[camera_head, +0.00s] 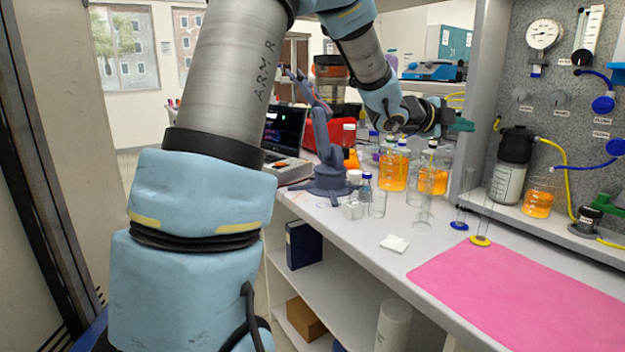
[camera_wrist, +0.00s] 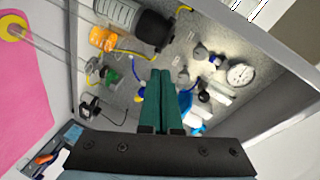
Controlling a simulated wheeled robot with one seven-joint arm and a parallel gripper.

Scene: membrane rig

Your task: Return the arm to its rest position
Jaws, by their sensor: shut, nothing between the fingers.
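My arm reaches from the left foreground of the head view up and over the bench. My gripper (camera_head: 462,124) is at the upper middle right, above the glassware and left of the membrane rig panel (camera_head: 560,75). In the wrist view the green fingers of my gripper (camera_wrist: 161,75) lie side by side, shut with nothing between them. They point toward the grey panel and its gauge (camera_wrist: 241,74). No object is in contact with the fingertips in either view.
Beakers of orange liquid (camera_head: 393,170), bottles and tall cylinders crowd the bench below my gripper. A pink mat (camera_head: 530,285) lies clear at the front right. A blue-grey stand (camera_head: 328,165) and a laptop (camera_head: 285,130) are behind my arm. A shelf post (camera_head: 478,100) stands close to my gripper.

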